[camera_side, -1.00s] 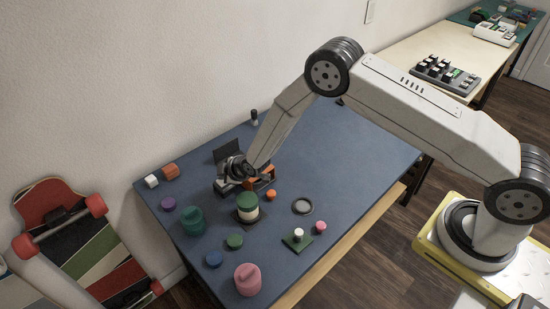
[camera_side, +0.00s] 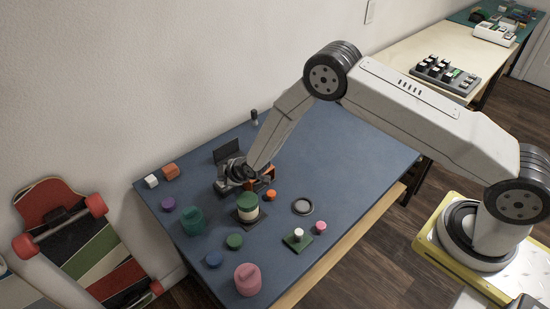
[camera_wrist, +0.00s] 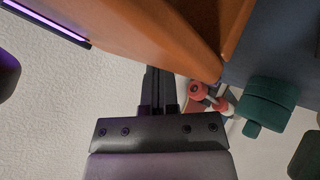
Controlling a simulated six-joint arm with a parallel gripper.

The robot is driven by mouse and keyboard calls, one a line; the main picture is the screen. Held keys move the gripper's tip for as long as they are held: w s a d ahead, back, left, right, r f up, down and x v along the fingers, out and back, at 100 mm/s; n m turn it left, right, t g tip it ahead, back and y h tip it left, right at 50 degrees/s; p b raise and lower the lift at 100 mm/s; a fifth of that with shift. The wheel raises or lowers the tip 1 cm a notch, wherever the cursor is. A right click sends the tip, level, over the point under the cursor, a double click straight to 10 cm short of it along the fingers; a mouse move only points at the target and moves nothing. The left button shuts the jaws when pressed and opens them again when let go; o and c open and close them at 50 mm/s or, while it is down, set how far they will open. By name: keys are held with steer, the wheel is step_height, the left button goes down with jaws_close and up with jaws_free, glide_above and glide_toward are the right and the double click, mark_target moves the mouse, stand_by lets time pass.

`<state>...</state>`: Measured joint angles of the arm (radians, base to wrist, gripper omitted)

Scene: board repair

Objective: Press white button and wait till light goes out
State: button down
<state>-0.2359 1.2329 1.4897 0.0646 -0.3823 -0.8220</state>
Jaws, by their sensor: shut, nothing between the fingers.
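My gripper (camera_side: 238,178) is shut and empty. In the side view it is low over the back left of the blue table, at a small device with an upright dark panel (camera_side: 226,151) and an orange part (camera_side: 262,179). In the wrist view my shut dark fingers (camera_wrist: 158,88) reach under a large orange surface (camera_wrist: 150,30). A purple glowing strip (camera_wrist: 48,20) shows at the upper left there. I cannot make out a white button at the fingertips; my gripper hides much of the device.
The back right of the table is clear.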

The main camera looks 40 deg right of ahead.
stand_by(0.7)
steer(key=shift+r, duration=0.8)
steer(key=shift+r, duration=0.1)
steer(key=shift+r, duration=2.45)
